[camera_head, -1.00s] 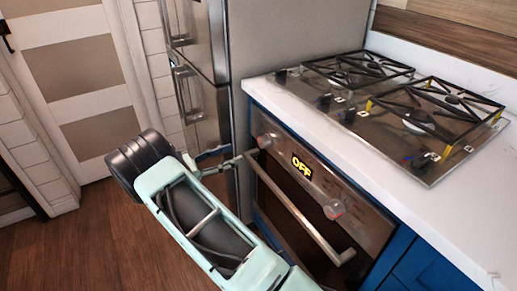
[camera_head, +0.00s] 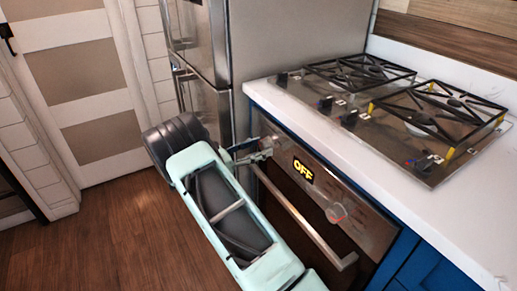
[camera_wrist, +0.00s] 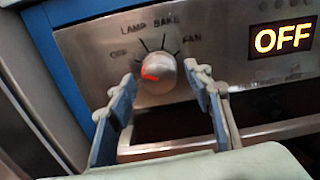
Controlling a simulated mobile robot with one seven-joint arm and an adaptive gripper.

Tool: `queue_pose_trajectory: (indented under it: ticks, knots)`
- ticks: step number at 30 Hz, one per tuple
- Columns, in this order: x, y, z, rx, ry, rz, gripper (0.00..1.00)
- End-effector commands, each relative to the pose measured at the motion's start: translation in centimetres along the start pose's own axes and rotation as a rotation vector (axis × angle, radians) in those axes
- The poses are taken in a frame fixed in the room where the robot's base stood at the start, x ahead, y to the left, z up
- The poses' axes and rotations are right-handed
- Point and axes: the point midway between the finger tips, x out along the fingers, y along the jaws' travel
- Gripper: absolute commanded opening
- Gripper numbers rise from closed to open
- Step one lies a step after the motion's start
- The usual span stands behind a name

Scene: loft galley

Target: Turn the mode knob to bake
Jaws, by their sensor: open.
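The mode knob (camera_wrist: 160,80) is a round metal knob with a red mark on its left side. It is on the oven's control panel (camera_wrist: 225,30) in the wrist view. The labels OFF, LAMP, BAKE and FAN run in an arc above it. The red mark is on the side nearer OFF, not at BAKE. My gripper (camera_wrist: 160,74) is open, with one finger on each side of the knob. I cannot tell whether either finger touches it. In the head view my gripper (camera_head: 260,150) is at the panel's left end and mostly hides this knob.
The display (camera_head: 303,169) reads OFF. A second knob (camera_head: 336,213) is right of it. The oven handle bar (camera_head: 305,222) sticks out below the panel. The fridge (camera_head: 205,85) stands close on the left. A gas cooktop (camera_head: 395,110) is on the white counter above.

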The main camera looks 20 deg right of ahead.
Motion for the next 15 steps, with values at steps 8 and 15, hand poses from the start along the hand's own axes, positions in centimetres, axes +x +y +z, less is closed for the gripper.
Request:
queue_pose_trajectory:
  ticks: [8, 15]
  knots:
    - [-0.04, 0.01, 0.0, 0.0, 0.0, 0.0, 0.2]
    - [-0.05, 0.01, -0.01, 0.002, 0.0, 0.0, 0.05]
